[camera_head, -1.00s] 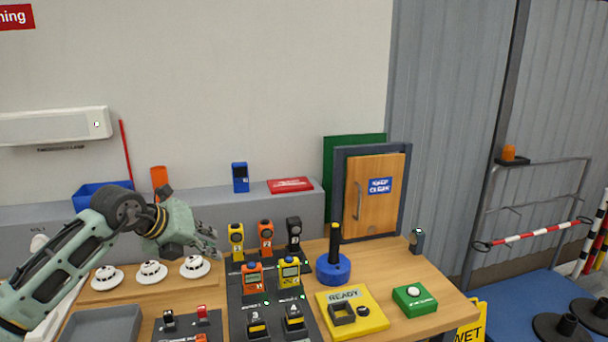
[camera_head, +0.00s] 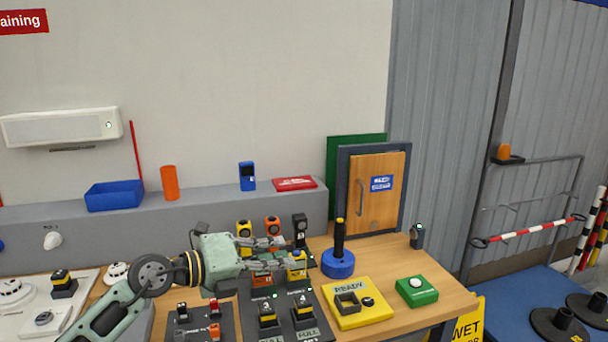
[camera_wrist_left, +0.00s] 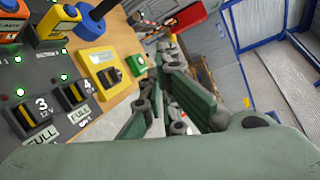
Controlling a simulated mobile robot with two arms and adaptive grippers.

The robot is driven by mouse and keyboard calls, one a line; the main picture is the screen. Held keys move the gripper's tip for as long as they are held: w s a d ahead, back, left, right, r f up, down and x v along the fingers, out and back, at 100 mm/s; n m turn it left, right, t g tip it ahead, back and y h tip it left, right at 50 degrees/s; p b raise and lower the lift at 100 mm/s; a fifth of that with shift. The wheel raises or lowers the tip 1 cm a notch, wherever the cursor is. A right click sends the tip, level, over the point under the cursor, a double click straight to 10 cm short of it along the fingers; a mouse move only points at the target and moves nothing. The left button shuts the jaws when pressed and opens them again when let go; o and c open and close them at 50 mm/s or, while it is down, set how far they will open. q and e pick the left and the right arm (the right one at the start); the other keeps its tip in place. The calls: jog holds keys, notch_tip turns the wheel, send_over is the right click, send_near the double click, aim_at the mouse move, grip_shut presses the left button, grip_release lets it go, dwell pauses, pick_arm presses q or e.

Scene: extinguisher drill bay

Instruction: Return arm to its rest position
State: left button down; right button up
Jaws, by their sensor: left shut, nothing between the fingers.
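My left arm comes in from the lower left in the head view. Its gripper (camera_head: 294,252) is shut and empty, in front of the dark charging board (camera_head: 256,298) as seen from the head, partly hiding the devices there. Whether it touches any of them I cannot tell. In the left wrist view the dark green fingers (camera_wrist_left: 168,62) point away from the camera, to the right of the board and table. The yellow READY block (camera_head: 375,315) and green button box (camera_head: 416,292) stand to the gripper's right. My right gripper is not in view.
A blue round base with a black post (camera_head: 338,263) stands close to the right of the gripper. Behind are a grey ledge with a blue bin (camera_head: 114,196), an orange cylinder (camera_head: 169,183) and a small door (camera_head: 374,195). Free space lies above the table.

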pick_arm(q)
jog(key=s+d+r+n+t+h, duration=0.3)
jog(key=n, duration=0.1)
jog(key=s+a+n+t+y, duration=0.1)
jog(key=a+n+t+y, duration=0.7)
jog(key=n, duration=0.6)
jog(key=s+a+f+n+g+y, duration=0.35)
jog(key=a+f+n+y, duration=0.2)
jog(key=f, duration=0.45)
jog(key=s+a+f+n+g+y, duration=0.2)
jog(key=s+a+f+n+y, duration=0.4)
jog(key=f, duration=0.4)
jog(key=s+d+f+n+g+h, duration=0.15)
jog(key=s+f+g, duration=0.35)
jog(key=s+f, duration=0.5)
jog(key=s+f+n+g+h, duration=0.15)
jog(key=s+f+g, duration=0.45)
jog(key=s, duration=0.8)
notch_tip(320, 180, down, 28)
jog(key=s, duration=0.3)
jog(key=s+a+f+g, duration=0.2)
jog(key=s+f, duration=1.1)
jog(key=s, duration=0.2)
jog(key=shift+s+a+f+m, duration=0.3)
jog(key=shift+s+a+m, duration=0.05)
jog(key=shift+a, duration=0.05)
